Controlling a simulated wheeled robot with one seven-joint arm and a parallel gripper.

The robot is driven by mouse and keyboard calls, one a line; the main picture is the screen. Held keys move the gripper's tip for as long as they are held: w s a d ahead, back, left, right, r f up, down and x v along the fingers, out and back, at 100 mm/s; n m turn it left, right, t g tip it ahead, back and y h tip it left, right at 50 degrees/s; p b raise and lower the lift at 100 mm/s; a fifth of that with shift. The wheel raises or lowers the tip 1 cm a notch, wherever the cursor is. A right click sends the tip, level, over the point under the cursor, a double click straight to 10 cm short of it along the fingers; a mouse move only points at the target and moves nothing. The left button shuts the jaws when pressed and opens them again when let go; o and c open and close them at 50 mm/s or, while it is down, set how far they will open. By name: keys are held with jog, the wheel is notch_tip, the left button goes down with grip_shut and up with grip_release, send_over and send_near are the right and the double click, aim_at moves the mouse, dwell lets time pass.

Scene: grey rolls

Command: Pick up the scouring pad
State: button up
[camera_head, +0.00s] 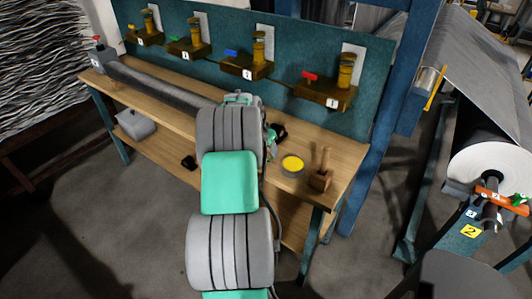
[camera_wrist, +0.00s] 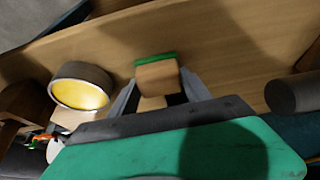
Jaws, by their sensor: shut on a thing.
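The scouring pad (camera_wrist: 157,77) shows in the wrist view as a small tan block with a green layer on its far edge. My gripper (camera_wrist: 160,88) is shut on it, with one grey finger on each side. The wooden bench top (camera_wrist: 215,45) lies behind the pad; I cannot tell whether the pad touches it. In the head view my own arm covers the middle of the bench (camera_head: 345,160), and the pad cannot be made out there.
A round tin with a yellow face (camera_head: 292,163) stands right of my arm, also at left in the wrist view (camera_wrist: 82,90). A wooden block with a handle (camera_head: 320,178) is beside it. A long grey roll (camera_head: 165,87) lies along the bench. Brass fittings (camera_head: 327,92) line the back panel.

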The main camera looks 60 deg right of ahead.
jog(key=shift+c, duration=0.2)
jog(key=shift+r, duration=0.5)
notch_tip(320, 180, up, 3)
jog(key=shift+s+a+f+b, duration=0.1)
jog(key=shift+s+b, duration=0.05)
jog(key=shift+b, duration=0.35)
jog(key=s+a+r+b, duration=0.2)
jog(key=s+a+r, duration=0.7)
jog(key=a, duration=0.1)
jog(key=shift+a+r, duration=0.15)
jog(key=shift+a, duration=0.1)
